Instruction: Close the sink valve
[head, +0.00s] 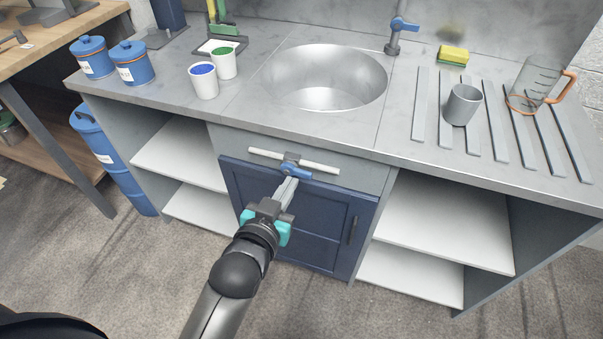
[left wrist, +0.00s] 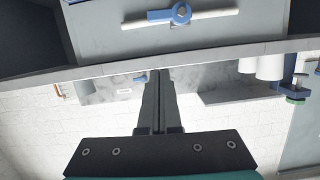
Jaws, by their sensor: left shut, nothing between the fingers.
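The sink valve (head: 296,171) has a blue handle and sits on a white horizontal pipe (head: 262,154) across the front of the sink cabinet. Its handle lies roughly along the pipe. The valve also shows at the top of the left wrist view (left wrist: 181,12). My left gripper (head: 289,182) is shut and empty, its fingertips pointing at the valve, just below the handle in the head view. In the left wrist view its closed fingers (left wrist: 157,76) appear apart from the valve. My right gripper is not in view.
The dark blue cabinet door (head: 325,222) is behind my arm, with open white shelves (head: 440,215) beside it. Above are the counter edge and round sink (head: 325,78). A grey cup (head: 462,105) and a jug (head: 530,85) stand at right, two white cups (head: 204,82) at left.

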